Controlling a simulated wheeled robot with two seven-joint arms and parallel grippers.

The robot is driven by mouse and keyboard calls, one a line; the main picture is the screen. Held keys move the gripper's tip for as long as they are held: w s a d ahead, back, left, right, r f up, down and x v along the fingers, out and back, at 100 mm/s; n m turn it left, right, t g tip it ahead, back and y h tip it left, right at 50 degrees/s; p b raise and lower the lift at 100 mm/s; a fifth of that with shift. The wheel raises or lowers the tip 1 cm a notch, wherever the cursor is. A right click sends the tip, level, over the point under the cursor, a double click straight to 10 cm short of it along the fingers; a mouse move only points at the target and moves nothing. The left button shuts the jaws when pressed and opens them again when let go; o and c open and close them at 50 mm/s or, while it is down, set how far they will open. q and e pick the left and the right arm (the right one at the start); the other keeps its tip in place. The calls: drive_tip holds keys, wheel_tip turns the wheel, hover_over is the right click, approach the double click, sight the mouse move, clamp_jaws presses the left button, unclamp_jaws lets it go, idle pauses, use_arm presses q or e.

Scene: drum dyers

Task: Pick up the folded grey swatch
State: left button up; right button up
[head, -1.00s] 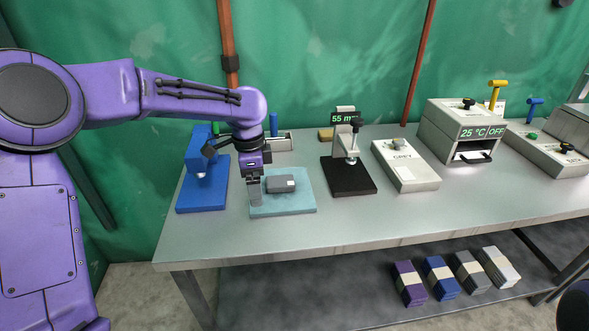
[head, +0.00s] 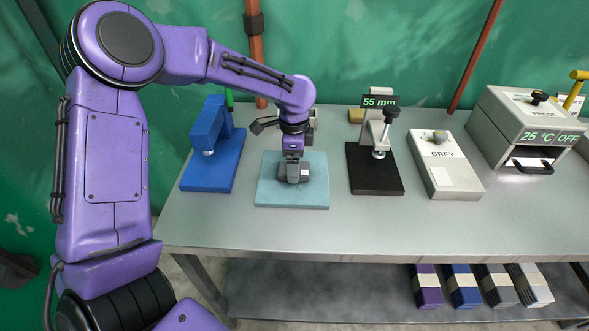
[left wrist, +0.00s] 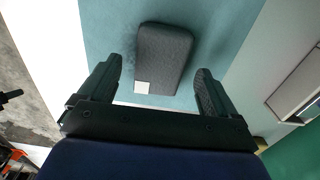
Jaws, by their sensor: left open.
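The folded grey swatch (head: 305,171) lies on a light blue mat (head: 318,197) on the bench, partly hidden behind my left gripper in the head view. In the left wrist view the dark grey swatch (left wrist: 165,55) has a small white label at its lower left corner and lies flat on the mat (left wrist: 215,40). My left gripper (head: 290,178) is pointing down at the swatch. Its two fingers are apart in the left wrist view (left wrist: 157,85), with the swatch ahead of and between them. I cannot tell the exact height gap. My right gripper is out of view.
A blue stand (head: 212,170) is left of the mat. A black-based gauge (head: 375,178) reading 55 mm stands to the right, then a box labelled GREY (head: 450,180) and a press (head: 520,120). Folded stacks (head: 463,285) lie on the lower shelf. The bench front is clear.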

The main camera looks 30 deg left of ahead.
use_arm(q)
drive_tip(key=shift+w+f, duration=0.2)
drive_tip(key=shift+f, duration=0.95)
drive_tip(key=shift+s+r, duration=0.1)
drive_tip(key=shift+s, duration=0.2)
drive_tip(key=c, duration=1.1)
drive_tip(key=shift+c, duration=0.2)
drive_tip(key=shift+r, duration=0.1)
